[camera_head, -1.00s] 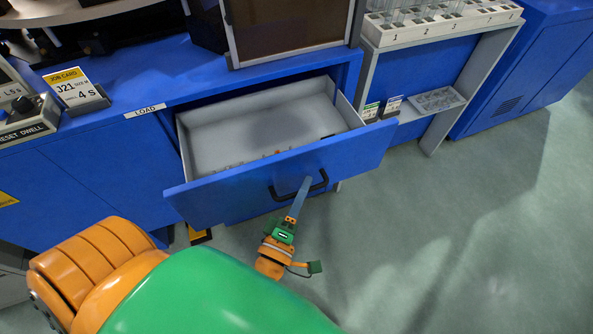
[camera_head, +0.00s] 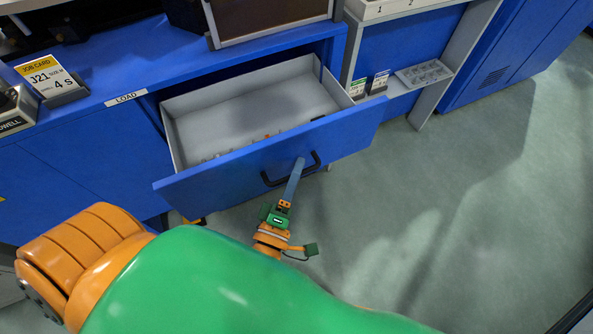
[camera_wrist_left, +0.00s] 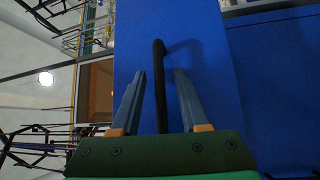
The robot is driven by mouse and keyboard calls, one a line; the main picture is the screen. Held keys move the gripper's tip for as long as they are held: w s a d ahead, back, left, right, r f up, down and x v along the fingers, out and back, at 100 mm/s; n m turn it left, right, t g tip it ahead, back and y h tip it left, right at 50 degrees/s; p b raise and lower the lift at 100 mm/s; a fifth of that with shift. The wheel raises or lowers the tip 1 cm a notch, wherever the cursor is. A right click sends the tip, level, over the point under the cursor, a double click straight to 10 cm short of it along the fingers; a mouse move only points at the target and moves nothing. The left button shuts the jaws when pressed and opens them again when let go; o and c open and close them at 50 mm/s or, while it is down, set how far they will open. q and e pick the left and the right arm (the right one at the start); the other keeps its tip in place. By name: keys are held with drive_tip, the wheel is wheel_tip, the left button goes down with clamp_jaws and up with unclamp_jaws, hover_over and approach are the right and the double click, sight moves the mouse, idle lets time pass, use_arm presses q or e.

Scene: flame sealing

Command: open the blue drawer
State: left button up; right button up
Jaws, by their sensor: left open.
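The blue drawer (camera_head: 225,172) stands pulled out from the blue bench in the head view, with its grey inside showing. A few small items lie on its floor near the front. The drawer's black handle (camera_head: 315,167) is on its front panel. My left gripper (camera_head: 299,165) is at the handle. In the left wrist view the handle (camera_wrist_left: 160,85) runs between the two open fingers of my left gripper (camera_wrist_left: 158,80), with gaps visible on both sides. The drawer front (camera_wrist_left: 205,45) fills the middle of that view. My right gripper is not in view.
A grey stand with a small tray (camera_head: 424,73) is to the right. Open floor (camera_head: 450,200) lies right of the drawer.

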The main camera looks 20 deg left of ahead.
use_arm(q)
drive_tip(key=s+b, duration=0.1)
drive_tip(key=s, duration=0.6)
drive_tip(key=shift+d+f, duration=0.3)
drive_tip(key=shift+f, duration=0.15)
